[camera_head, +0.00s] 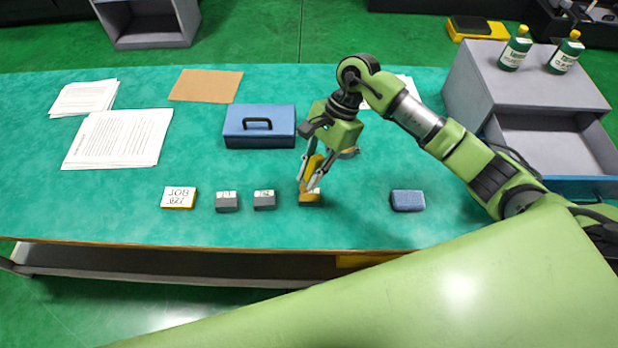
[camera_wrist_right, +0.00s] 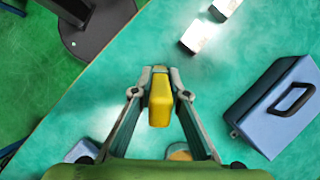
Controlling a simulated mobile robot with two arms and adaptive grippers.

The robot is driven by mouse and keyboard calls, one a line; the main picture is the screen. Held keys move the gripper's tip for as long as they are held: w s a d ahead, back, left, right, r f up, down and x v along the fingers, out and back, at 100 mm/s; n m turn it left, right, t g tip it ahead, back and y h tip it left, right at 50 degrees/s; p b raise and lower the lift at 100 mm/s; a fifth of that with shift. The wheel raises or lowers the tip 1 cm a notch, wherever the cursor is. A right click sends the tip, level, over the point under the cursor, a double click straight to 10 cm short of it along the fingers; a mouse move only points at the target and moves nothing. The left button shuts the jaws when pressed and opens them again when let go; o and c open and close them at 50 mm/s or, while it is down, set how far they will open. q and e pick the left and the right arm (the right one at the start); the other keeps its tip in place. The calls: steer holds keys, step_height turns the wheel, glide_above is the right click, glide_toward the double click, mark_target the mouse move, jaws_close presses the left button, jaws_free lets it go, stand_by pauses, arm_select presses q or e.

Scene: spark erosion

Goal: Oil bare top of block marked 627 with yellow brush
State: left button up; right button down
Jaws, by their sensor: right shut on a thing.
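My right gripper (camera_head: 310,184) is shut on the yellow brush (camera_head: 312,168), whose lower end is at the table near the row of blocks. In the right wrist view the yellow brush (camera_wrist_right: 160,100) sits between both fingers (camera_wrist_right: 160,88). At its lower end is a small piece (camera_head: 309,198) with a pale top and yellow-brown front; I cannot tell whether it is a block or the brush head. Two grey blocks (camera_head: 227,202) (camera_head: 264,200) stand to its left. Their marks are too small to read. A job card (camera_head: 179,198) lies left of them, its number unclear. My left gripper is out of view.
A blue case (camera_head: 260,126) stands behind the blocks. A blue-grey pad (camera_head: 408,201) lies to the right. A round item (camera_head: 348,153) is partly hidden behind the gripper. Papers (camera_head: 118,138) lie at left. Bottles (camera_head: 515,50) stand on a grey cabinet at right. The table's front edge is close.

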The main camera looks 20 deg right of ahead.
mark_target(309, 166)
steer(key=shift+r+p, duration=0.5)
steer(key=shift+r, duration=1.45)
